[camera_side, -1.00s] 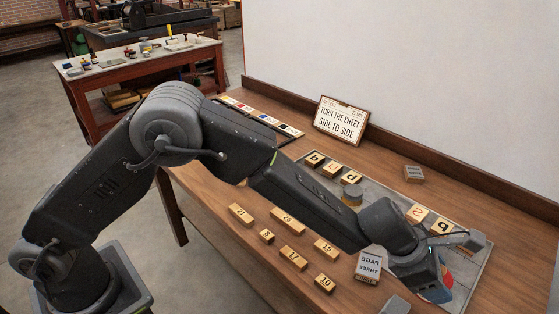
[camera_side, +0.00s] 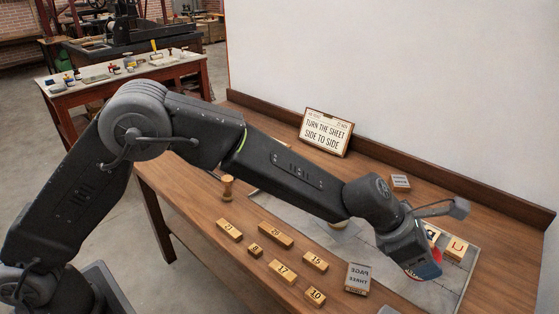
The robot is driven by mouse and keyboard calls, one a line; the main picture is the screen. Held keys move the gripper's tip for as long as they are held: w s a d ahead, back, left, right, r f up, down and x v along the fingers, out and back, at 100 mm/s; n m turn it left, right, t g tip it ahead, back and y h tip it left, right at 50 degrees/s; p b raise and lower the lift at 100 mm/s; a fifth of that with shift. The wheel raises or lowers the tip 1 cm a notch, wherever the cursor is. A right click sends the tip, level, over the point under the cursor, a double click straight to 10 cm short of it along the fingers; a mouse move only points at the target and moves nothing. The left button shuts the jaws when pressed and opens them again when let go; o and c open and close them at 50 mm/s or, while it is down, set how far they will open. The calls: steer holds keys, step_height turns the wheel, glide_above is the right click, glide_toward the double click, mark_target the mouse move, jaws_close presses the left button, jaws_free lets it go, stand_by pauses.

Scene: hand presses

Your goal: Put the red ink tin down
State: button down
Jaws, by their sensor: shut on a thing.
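My gripper (camera_side: 424,266) is low over the right part of the grey slab (camera_side: 400,292) on the bench, its jaws pointing down. The rest of the tin is hidden by the gripper. I cannot tell whether the tin touches the slab.
Letter blocks (camera_side: 455,248) stand just right of my gripper. A PAGE THREE block (camera_side: 357,278) and several numbered wooden blocks (camera_side: 276,234) lie in front. A wooden stamp (camera_side: 227,188), a sign (camera_side: 326,132) and a small grey-topped block (camera_side: 400,183) stand on the bench.

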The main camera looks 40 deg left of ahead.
steer(key=w+a+n+t+y, duration=0.15)
steer(key=w+a, duration=0.35)
steer(key=a, duration=1.1)
steer(key=w+a+n+y, duration=0.1)
steer(key=w+a+n, duration=0.25)
steer(key=a, duration=1.15)
steer(key=w+a+n+t+y, duration=0.1)
steer(key=w+a, duration=0.4)
steer(key=a, duration=1.1)
steer(key=s+a+n+t+y, duration=0.1)
steer(key=s+a+n, duration=0.1)
steer(key=s+a, duration=0.8)
steer(key=s+a+n+y, duration=0.2)
steer(key=s+a, duration=0.1)
steer(key=a, duration=1.2)
steer(key=s+a+n+t+y, duration=0.1)
steer(key=s+a, duration=0.6)
steer(key=a, duration=0.6)
steer(key=shift+g, duration=0.25)
step_height(320, 180, down, 16)
steer(key=shift+d+r, duration=0.15)
steer(key=shift+r, duration=0.05)
steer(key=shift+f, duration=0.1)
steer(key=shift+c, duration=1.5)
jaws_free()
steer(key=shift+f, duration=0.1)
